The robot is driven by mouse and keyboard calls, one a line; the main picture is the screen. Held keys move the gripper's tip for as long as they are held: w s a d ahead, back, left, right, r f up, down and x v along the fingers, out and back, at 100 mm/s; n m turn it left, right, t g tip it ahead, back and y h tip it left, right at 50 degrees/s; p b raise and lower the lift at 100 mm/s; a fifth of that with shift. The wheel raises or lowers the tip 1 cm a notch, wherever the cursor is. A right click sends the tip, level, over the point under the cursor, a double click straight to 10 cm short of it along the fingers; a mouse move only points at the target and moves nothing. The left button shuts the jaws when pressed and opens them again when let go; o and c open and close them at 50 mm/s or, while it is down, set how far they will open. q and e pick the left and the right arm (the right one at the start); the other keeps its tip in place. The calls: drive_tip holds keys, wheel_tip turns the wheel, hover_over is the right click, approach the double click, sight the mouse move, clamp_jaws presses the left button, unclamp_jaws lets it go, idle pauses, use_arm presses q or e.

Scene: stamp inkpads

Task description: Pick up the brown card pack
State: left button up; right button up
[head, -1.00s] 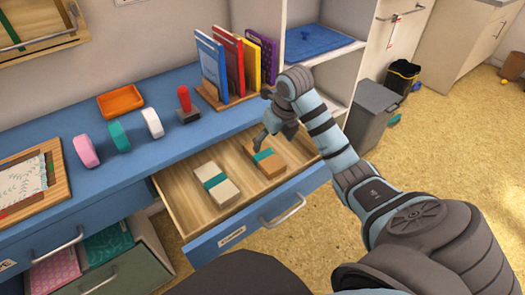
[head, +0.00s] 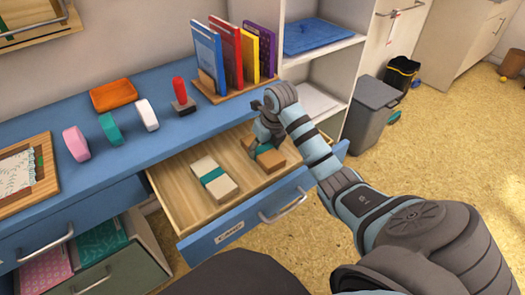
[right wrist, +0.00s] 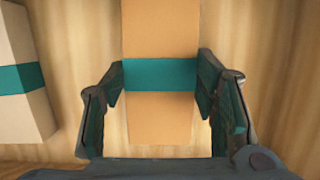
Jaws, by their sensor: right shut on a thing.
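The brown card pack (head: 271,159), with a teal band around its middle, lies in the right part of the open drawer. My right gripper (head: 262,148) is down at it from above. In the right wrist view the brown pack (right wrist: 160,115) sits between the two fingers of the right gripper (right wrist: 160,85), which are closed against its sides at the teal band. A cream card pack (head: 213,180), also with a teal band, lies to the left in the same drawer; its edge shows in the right wrist view (right wrist: 22,75). My left gripper is not in view.
The wooden drawer (head: 190,203) is pulled out below the blue desk top (head: 130,150). A lower drawer at left is open too.

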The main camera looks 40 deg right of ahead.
drive_tip(key=shift+c, duration=1)
drive_tip(key=shift+r, duration=0.1)
